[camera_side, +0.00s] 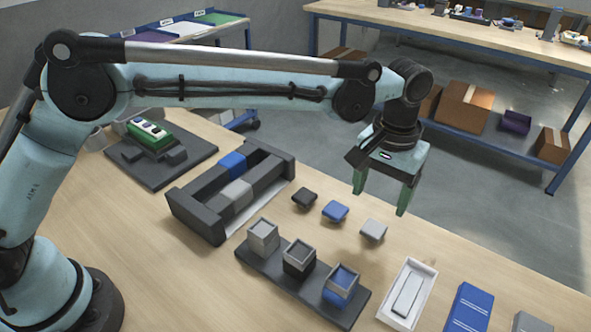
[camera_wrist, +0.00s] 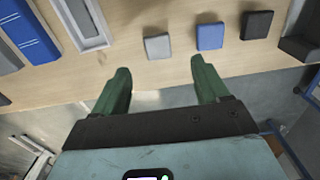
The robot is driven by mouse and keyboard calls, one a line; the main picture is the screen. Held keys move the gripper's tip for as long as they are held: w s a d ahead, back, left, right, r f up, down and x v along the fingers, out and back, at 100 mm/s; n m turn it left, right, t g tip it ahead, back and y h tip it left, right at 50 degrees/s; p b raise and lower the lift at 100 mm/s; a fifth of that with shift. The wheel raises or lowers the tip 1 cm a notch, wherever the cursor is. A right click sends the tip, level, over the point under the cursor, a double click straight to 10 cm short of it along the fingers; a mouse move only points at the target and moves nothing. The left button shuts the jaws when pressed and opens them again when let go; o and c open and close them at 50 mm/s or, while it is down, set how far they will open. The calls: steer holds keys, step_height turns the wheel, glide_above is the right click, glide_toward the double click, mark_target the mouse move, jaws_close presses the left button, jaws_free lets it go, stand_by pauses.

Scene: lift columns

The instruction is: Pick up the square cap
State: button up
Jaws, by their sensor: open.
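Three small caps with squarish tops lie in a row on the table: a black cap (camera_side: 304,197), a blue cap (camera_side: 335,211) and a grey cap (camera_side: 373,229). The wrist view shows the grey cap (camera_wrist: 157,47), blue cap (camera_wrist: 210,36) and black cap (camera_wrist: 257,25). My gripper (camera_side: 380,199) is open and empty, with green fingers, above and behind the row near the table's far edge. In the wrist view, my gripper (camera_wrist: 160,68) has the grey cap ahead of the gap between its fingertips. Nothing touches the fingers.
A dark base (camera_side: 322,306) in front of the caps carries a grey column (camera_side: 263,237), a black column (camera_side: 299,260) and a blue column (camera_side: 341,281). A dark rack (camera_side: 195,213) stands left. A white tray (camera_side: 424,268) and blue box (camera_side: 468,307) lie right.

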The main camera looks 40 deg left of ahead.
mark_target(374, 228)
steer(key=f, duration=0.8)
steer(key=shift+w+d+f, duration=0.15)
steer(key=shift+w+d, duration=0.05)
steer(key=c, duration=1.1)
